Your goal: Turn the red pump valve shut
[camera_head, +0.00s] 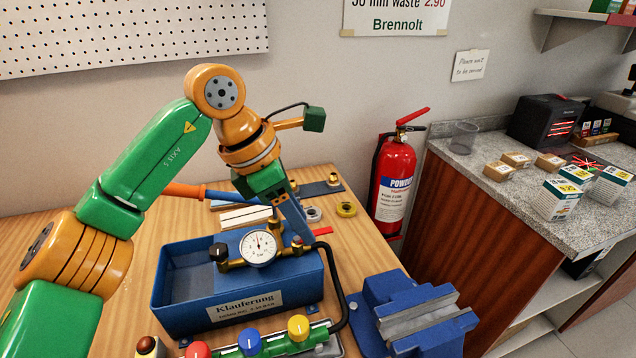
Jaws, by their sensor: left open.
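A blue pump tub (177,318) labelled "Klauferung" stands on the wooden bench. A brass fitting with a white round gauge (258,248) sits across its top, with a black knob (218,252) at the left end. A small red valve lever (322,231) shows at the right end of the fitting, pointing right. My left gripper (299,232) points down, open, just left of the red lever and above the fitting. I cannot tell whether a finger touches it. The gripper partly hides the fitting behind it. My right gripper is out of view.
A pump handle with orange grip (184,190) lies behind the tub. In front stands a green manifold with red (198,349), blue (249,342) and yellow (298,327) knobs. A black hose (343,291) curves beside a blue vise (410,317). A fire extinguisher (394,181) stands beyond.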

